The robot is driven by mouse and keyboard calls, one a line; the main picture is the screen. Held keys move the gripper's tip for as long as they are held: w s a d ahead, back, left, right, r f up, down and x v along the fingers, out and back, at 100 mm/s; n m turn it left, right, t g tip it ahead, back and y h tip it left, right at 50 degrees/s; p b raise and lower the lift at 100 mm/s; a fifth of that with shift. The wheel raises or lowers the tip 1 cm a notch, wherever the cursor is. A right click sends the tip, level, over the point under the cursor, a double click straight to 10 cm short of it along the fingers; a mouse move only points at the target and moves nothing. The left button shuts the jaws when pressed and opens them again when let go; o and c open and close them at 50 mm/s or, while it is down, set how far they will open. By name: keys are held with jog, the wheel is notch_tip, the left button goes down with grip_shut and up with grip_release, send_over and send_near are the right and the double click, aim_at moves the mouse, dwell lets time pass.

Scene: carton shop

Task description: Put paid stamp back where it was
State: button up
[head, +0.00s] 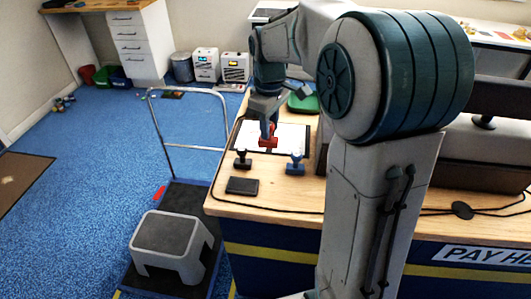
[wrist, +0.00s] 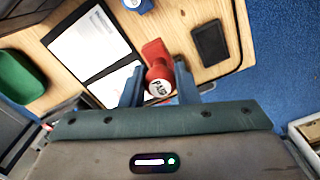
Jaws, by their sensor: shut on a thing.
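The red paid stamp (wrist: 154,52), with a round white "PAID" label on its knob, is between the two fingers of my gripper (wrist: 158,88). In the head view my gripper (head: 268,130) is shut on the stamp (head: 268,142), base downward, at the clipboard's front part. I cannot tell whether its base touches the clipboard. The clipboard (head: 308,151) holds white paper. A black stamp (head: 242,160) and a blue stamp (head: 295,165) stand upright in front of it. A dark ink pad (head: 242,185) lies nearer the counter's front edge.
The wooden counter (head: 285,192) has bare room between the ink pad and the blue stamp. A black cable runs along its left and front edges. A green object (head: 303,102) lies behind the clipboard. A step stool (head: 172,247) and a trolley handle (head: 150,130) stand left of the counter.

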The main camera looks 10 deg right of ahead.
aim_at(269, 146)
notch_tip(269, 146, down, 9)
jog(key=shift+s+a+r, duration=0.1)
jog(key=shift+s, duration=0.05)
dwell(0.4)
jog(key=shift+f, duration=0.2)
jog(key=o, duration=0.8)
jog(key=shift+r, duration=0.1)
jog(key=shift+r, duration=0.1)
